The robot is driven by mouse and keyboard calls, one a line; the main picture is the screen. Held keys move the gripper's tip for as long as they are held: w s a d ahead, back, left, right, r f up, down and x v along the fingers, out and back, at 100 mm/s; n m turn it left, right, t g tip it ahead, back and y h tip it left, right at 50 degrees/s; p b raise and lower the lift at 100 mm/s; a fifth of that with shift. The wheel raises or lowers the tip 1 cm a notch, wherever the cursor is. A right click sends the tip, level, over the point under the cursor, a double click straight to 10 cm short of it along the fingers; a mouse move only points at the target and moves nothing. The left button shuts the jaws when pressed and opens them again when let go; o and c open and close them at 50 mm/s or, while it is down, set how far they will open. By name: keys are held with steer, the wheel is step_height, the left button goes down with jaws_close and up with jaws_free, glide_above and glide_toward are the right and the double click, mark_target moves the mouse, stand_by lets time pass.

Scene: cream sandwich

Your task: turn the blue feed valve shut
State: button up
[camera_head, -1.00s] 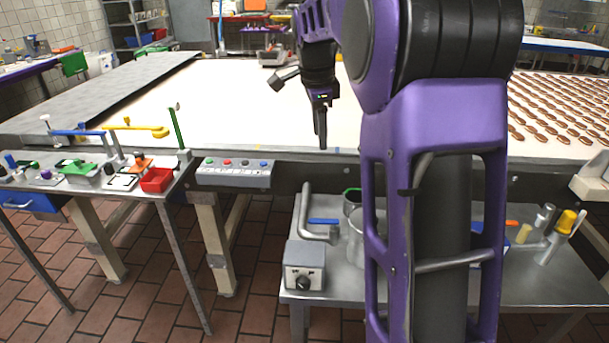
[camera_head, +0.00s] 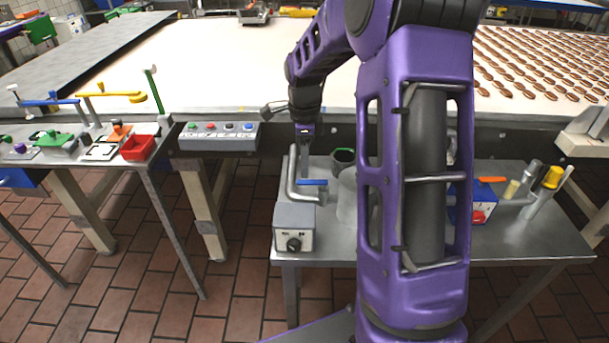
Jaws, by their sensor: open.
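The blue feed valve's handle (camera_head: 313,182) is a short flat blue lever on a bent grey pipe (camera_head: 292,180) on the right metal table. The lever lies roughly level, pointing right from the pipe. My gripper (camera_head: 305,168) points down just above the lever and close beside the upright pipe. Its fingers are open and nearly edge-on, so the gap between them is hard to see. I cannot tell whether a fingertip touches the lever.
A grey box with a black knob (camera_head: 294,229) stands in front of the pipe. A dark cup (camera_head: 342,160) and a clear vessel (camera_head: 348,197) stand to the right, partly behind my arm. A button panel (camera_head: 218,136) is at the left. Another blue lever (camera_head: 52,102) is on the left bench.

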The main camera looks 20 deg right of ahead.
mark_target(304, 181)
steer(key=shift+f, duration=2.2)
steer(key=shift+c, duration=0.3)
jaws_close()
